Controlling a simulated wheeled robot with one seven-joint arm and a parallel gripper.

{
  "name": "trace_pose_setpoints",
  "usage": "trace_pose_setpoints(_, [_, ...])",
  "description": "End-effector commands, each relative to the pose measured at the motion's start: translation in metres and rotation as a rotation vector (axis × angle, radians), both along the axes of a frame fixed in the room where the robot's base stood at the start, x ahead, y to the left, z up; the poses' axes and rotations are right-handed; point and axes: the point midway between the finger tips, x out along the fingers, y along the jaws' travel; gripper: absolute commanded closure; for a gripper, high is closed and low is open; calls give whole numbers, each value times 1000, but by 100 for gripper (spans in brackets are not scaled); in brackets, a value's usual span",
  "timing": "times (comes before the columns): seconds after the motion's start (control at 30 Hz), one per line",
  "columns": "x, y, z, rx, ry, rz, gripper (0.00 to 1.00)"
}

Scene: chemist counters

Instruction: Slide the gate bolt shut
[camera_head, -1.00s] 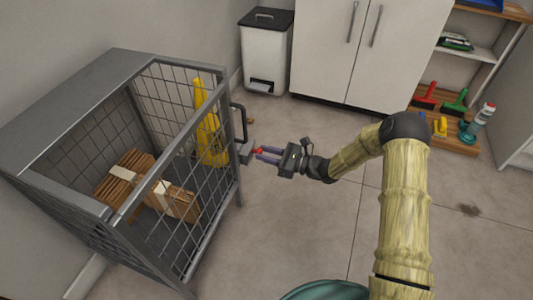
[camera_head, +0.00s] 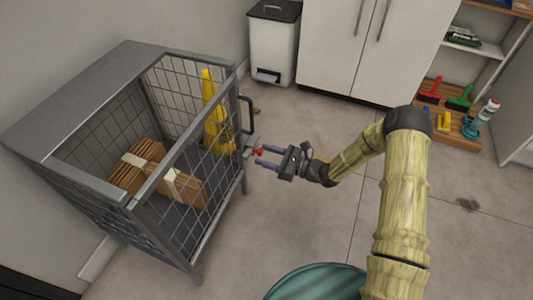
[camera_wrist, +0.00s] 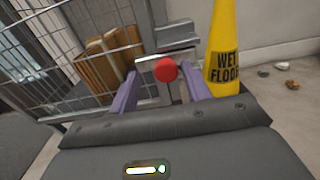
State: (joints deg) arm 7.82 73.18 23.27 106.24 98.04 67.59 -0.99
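The cage gate (camera_head: 196,165) is a grey wire-mesh door on the right side of a metal cage. A bolt with a round red knob (camera_head: 258,151) sits at the gate's edge, below a dark pull handle (camera_head: 247,114). My gripper (camera_head: 264,157) is open, with its two purple fingers on either side of the red knob. In the wrist view the red knob (camera_wrist: 165,70) lies between the spread fingers (camera_wrist: 160,92), with gaps visible on both sides. A grey metal bracket (camera_wrist: 176,40) shows behind the knob.
A white bin (camera_head: 273,45) and cabinet (camera_head: 350,50) stand behind. Brushes and bottles sit on a low shelf (camera_head: 451,127) at right.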

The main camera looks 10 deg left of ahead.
Motion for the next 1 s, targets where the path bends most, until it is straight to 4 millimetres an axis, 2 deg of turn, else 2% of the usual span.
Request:
trace_pose_setpoints(0.27, [1,1,1,2,-3,-1,52])
trace_pose_setpoints(0.47, [0,-13,4,1,-2,-5,52])
trace_pose_setpoints(1.0, [-17,-113,5,2,0,-4,52])
